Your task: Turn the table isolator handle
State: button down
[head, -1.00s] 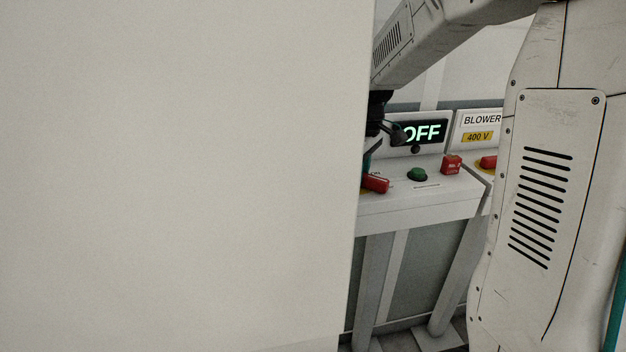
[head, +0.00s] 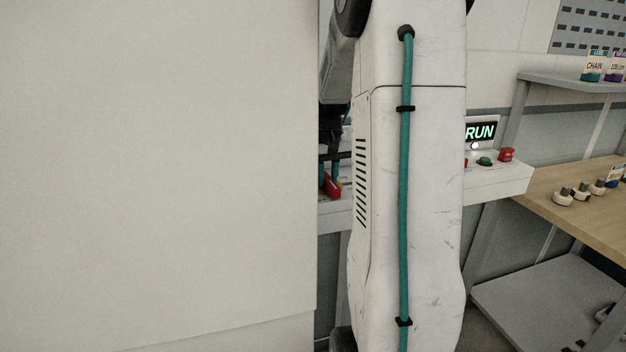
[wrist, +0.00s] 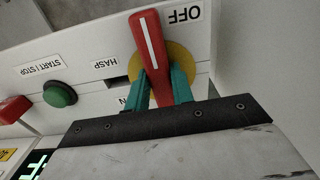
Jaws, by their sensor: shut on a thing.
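The isolator handle is a red lever with a white stripe, seen in the wrist view (wrist: 149,45) on a round yellow plate (wrist: 180,62). My gripper (wrist: 162,88) is shut on the handle, one teal finger on each side. The lever's free end points up in that picture, left of the upside-down OFF label (wrist: 185,14). An ON label is partly hidden by the left finger. In the head view the red handle (head: 332,186) shows small below my gripper (head: 330,168), mostly hidden by my arm.
On the same panel are a green START/STOP button (wrist: 60,94), a red button (wrist: 14,109) and a HASP slot. A large pale panel (head: 150,170) fills the head view's left.

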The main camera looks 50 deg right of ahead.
aim_at(327, 178)
jog(key=shift+m, duration=0.3)
jog(key=c, duration=1.2)
grip_release()
notch_tip(327, 178, up, 8)
jog(key=shift+f, duration=0.1)
